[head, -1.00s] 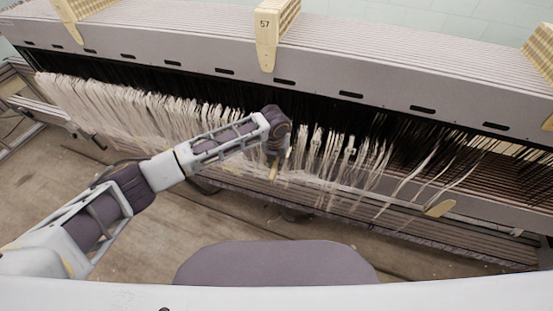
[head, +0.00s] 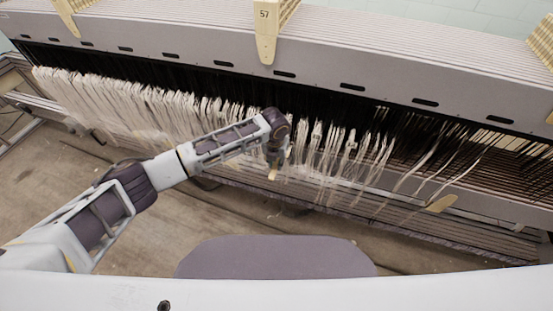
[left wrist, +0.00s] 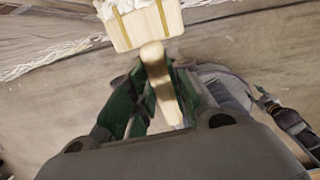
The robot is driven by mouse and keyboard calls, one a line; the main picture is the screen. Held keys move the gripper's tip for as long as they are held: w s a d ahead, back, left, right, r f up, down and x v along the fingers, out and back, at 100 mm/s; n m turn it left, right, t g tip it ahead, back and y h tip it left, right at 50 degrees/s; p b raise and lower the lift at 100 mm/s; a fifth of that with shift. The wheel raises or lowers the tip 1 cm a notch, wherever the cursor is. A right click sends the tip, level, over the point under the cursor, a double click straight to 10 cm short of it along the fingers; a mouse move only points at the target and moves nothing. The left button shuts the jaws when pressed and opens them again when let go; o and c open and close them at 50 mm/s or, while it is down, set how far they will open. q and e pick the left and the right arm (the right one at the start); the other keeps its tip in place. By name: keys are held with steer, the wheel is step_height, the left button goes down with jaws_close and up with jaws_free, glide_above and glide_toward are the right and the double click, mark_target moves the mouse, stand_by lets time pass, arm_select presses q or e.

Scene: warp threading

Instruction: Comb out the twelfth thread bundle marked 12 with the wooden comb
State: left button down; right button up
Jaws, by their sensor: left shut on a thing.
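My left gripper (head: 277,158) hangs in front of the row of white thread bundles (head: 160,104), near the middle of the loom. It is shut on the handle of the wooden comb (head: 273,175). In the left wrist view the green fingers (left wrist: 155,105) pinch the comb handle, and the comb's broad head (left wrist: 148,24) points away from the gripper. White threads (left wrist: 124,7) lie at the far edge of the comb head; whether they run between its teeth I cannot tell. No number 12 is readable, so I cannot tell which bundle it marks.
The grey loom beam (head: 390,72) with dark slots runs across behind the threads. A wooden piece marked 57 (head: 266,38) stands on it. Wooden floor (head: 130,215) shows below.

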arm_select(q)
steer(key=shift+f, duration=0.1)
stand_by(0.3)
steer(key=shift+w+d+f+b, duration=0.1)
steer(key=shift+w+f+b, duration=0.1)
steer(key=shift+f+b, duration=1.05)
steer(key=shift+f+p, duration=0.35)
steer(key=shift+p, duration=0.05)
steer(key=shift+f, duration=0.1)
steer(key=shift+f+b, duration=0.85)
steer(key=shift+f, duration=0.85)
steer(key=shift+f, duration=0.1)
steer(key=shift+f+b, duration=0.9)
steer(key=shift+f, duration=0.85)
